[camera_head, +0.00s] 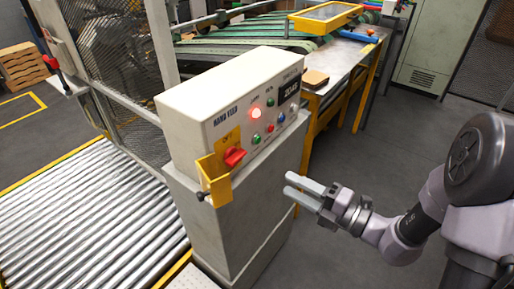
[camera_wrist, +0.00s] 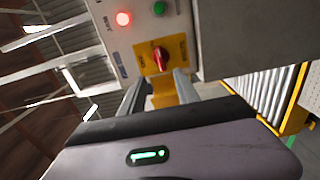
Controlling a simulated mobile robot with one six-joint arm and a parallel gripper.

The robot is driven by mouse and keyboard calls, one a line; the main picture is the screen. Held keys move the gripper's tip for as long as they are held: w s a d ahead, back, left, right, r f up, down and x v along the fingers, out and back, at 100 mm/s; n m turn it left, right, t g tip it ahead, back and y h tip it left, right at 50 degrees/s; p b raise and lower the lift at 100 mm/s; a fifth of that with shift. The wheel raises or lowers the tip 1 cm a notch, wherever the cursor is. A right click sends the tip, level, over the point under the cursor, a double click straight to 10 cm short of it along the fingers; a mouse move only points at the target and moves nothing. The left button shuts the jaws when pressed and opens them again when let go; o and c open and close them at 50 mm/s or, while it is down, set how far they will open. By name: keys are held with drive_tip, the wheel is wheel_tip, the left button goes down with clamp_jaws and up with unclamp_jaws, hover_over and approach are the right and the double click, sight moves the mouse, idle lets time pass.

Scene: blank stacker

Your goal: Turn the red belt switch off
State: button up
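The red belt switch (camera_head: 234,157) is a rotary knob on a yellow plate at the lower left of the control box face. In the wrist view the red knob (camera_wrist: 160,57) sits on its yellow plate, just beyond the fingertips, with its handle slightly tilted from vertical. My gripper (camera_head: 296,187) is in front of the box, to the right of the switch and a little lower, apart from it. In the wrist view its two fingers (camera_wrist: 160,88) stand apart with nothing held. A yellow guard bracket (camera_head: 215,180) projects below and left of the knob.
The control box (camera_head: 223,99) carries a lit red lamp (camera_head: 256,113), a green button (camera_head: 256,139) and a blue button (camera_head: 281,117). A roller conveyor (camera_head: 95,215) lies to the left. A yellow-framed table (camera_head: 340,60) stands behind. Open floor lies right of the box.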

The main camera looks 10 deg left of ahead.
sight(241, 160)
drive_tip(key=b+x, duration=0.1)
drive_tip(key=x, duration=0.4)
drive_tip(key=b+x, duration=0.1)
drive_tip(key=x, duration=0.4)
drive_tip(key=b+x, duration=0.1)
drive_tip(key=x, duration=0.4)
drive_tip(key=shift+s+a+f, duration=0.1)
drive_tip(key=shift+s+a, duration=0.2)
drive_tip(key=shift+s, duration=0.05)
drive_tip(key=shift+w+a, duration=0.25)
drive_tip(key=shift+a, duration=0.15)
clamp_jaws()
